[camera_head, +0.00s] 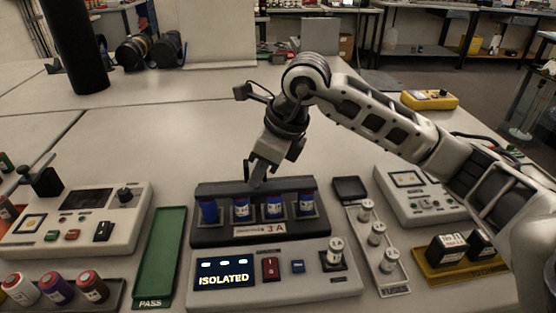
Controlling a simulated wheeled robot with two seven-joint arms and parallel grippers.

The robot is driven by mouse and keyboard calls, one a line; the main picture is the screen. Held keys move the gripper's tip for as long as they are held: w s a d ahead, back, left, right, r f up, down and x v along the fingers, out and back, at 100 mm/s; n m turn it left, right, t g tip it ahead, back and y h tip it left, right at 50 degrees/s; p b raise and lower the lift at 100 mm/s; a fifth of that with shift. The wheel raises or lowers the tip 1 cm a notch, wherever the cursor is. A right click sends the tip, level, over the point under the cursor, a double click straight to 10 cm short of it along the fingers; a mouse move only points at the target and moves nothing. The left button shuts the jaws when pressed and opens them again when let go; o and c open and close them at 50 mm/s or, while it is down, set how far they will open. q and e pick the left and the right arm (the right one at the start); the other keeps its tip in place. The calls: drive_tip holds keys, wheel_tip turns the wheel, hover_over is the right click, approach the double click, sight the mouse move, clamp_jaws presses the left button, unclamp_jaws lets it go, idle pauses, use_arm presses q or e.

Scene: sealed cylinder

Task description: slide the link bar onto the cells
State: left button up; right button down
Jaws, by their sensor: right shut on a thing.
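A dark cell holder (215,237) labelled 3A stands in the middle of the bench. Several blue and white cells (241,209) stand upright in a row in it. A long dark bar, seemingly the link bar (215,188), lies along the back of the row, just behind the cell tops. Whether it touches the cells cannot be told. My right gripper (258,178) reaches down from behind and is shut on the bar near its middle; its fingertips partly hide the grip. My left gripper is out of view.
In front is a control box (270,292) whose display reads ISOLATED. A green PASS tray (160,258) lies left, beside a tester (90,222). A FUSES tray (393,290) with white-capped fuses and a yellow tray (432,275) stand right. The bench behind is mostly clear.

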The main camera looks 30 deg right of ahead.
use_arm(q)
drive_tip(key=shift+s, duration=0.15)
use_arm(e)
drive_tip(key=shift+s+a, duration=0.1)
drive_tip(key=shift+s, duration=0.1)
drive_tip(key=c, duration=1.4)
unclamp_jaws()
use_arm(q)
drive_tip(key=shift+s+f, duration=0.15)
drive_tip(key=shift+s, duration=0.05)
use_arm(e)
drive_tip(key=shift+o, duration=0.7)
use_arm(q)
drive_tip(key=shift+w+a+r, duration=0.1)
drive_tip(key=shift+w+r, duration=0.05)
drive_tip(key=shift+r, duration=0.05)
use_arm(e)
drive_tip(key=v, duration=1.6)
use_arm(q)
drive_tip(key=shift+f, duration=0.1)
